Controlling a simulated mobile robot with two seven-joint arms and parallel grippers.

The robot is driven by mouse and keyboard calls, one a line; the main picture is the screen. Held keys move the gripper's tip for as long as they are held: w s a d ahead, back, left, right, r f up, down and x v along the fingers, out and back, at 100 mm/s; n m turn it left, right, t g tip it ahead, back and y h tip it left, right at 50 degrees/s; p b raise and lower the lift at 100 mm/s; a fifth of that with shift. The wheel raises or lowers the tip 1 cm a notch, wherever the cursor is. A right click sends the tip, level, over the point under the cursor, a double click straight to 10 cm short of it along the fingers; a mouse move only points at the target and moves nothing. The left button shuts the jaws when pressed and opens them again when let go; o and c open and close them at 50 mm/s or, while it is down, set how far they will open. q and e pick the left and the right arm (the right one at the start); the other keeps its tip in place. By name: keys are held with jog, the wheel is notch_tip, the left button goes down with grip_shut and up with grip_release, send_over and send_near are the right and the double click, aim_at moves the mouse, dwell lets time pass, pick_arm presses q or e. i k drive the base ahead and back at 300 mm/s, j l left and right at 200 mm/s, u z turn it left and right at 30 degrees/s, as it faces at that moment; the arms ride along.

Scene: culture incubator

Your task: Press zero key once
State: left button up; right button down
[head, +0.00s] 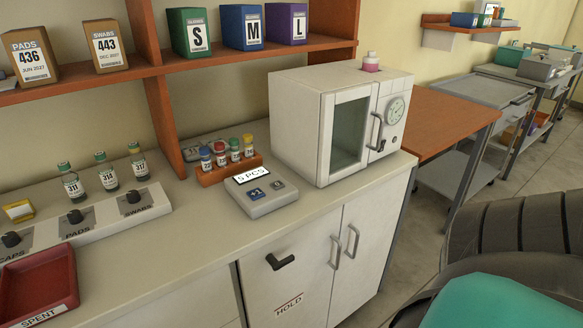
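A small grey device with a tilted display (252,174) reading "5 PCS" sits on the counter in front of the tube rack. On its top face are a blue key (256,194) with a pale mark and a grey key (278,185) to its right. The marks on both keys are too small to read, so I cannot tell which is the zero key. Nothing touches the device keys. Neither of my grippers is in view.
An orange rack (230,169) of several capped tubes stands just behind the device. A white incubator (310,122) is to its right. The counter (190,245) between is clear.

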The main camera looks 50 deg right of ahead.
aim_at(277, 185)
jog(key=l, duration=0.75)
jog(key=k+l, duration=0.15)
jog(key=l, duration=0.6)
